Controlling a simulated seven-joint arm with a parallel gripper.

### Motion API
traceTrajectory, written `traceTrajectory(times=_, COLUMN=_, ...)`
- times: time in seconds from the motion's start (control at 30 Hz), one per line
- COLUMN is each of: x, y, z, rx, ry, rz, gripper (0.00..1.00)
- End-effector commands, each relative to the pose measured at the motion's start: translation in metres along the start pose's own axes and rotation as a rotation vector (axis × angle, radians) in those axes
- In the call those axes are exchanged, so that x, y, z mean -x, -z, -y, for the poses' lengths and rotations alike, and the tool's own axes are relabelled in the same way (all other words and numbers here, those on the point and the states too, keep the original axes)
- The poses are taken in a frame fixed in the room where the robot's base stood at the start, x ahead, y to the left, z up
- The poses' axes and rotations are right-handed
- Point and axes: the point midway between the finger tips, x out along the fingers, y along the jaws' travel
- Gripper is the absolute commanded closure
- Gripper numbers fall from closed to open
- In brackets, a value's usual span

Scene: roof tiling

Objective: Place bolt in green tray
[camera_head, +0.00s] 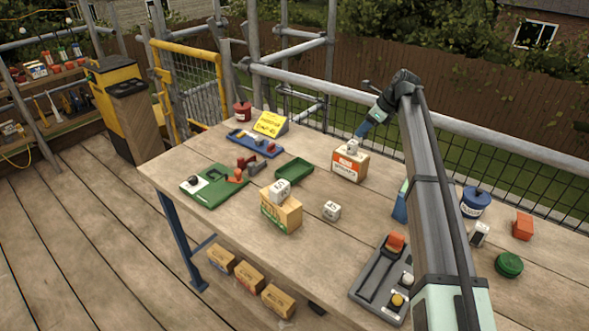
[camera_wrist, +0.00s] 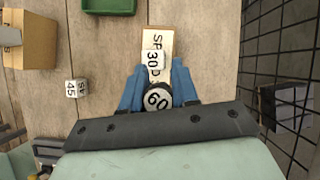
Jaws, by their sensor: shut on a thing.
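The green tray (camera_head: 294,171) lies empty on the table, left of the orange-and-white box (camera_head: 348,168). Its edge also shows at the top of the wrist view (camera_wrist: 108,5). My gripper (camera_head: 362,131) is over that box, with its blue fingers pointing down. In the wrist view my gripper (camera_wrist: 157,92) is shut on a round, dark-sided piece with a white face marked 60 (camera_wrist: 157,101). A white block marked 30 (camera_wrist: 152,58) sits on the box just beyond the fingers. I cannot make out a bolt for certain.
A cardboard box with a white block on top (camera_head: 281,213) stands in front of the tray. A white cube marked 45 (camera_head: 331,210) lies on the table. A green board (camera_head: 214,186) and a blue rack (camera_head: 255,144) are left. A grey tray (camera_head: 372,290) is in front.

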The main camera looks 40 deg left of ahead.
Motion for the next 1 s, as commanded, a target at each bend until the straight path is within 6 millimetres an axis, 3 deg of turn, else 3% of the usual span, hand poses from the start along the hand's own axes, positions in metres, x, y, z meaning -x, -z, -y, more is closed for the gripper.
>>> traceTrajectory(times=0.1, x=-0.025, y=-0.045, z=-0.018, rx=0.060, ry=-0.034, rz=0.000, gripper=1.00)
traceTrajectory(times=0.3, x=-0.061, y=-0.106, z=-0.051, rx=0.147, ry=-0.084, rz=0.001, gripper=1.00)
traceTrajectory(times=0.53, x=-0.085, y=-0.148, z=-0.079, rx=0.208, ry=-0.119, rz=0.001, gripper=1.00)
traceTrajectory(times=0.63, x=-0.093, y=-0.156, z=-0.086, rx=0.223, ry=-0.128, rz=0.001, gripper=1.00)
traceTrajectory(times=1.0, x=-0.131, y=-0.131, z=-0.085, rx=0.219, ry=-0.126, rz=0.001, gripper=1.00)
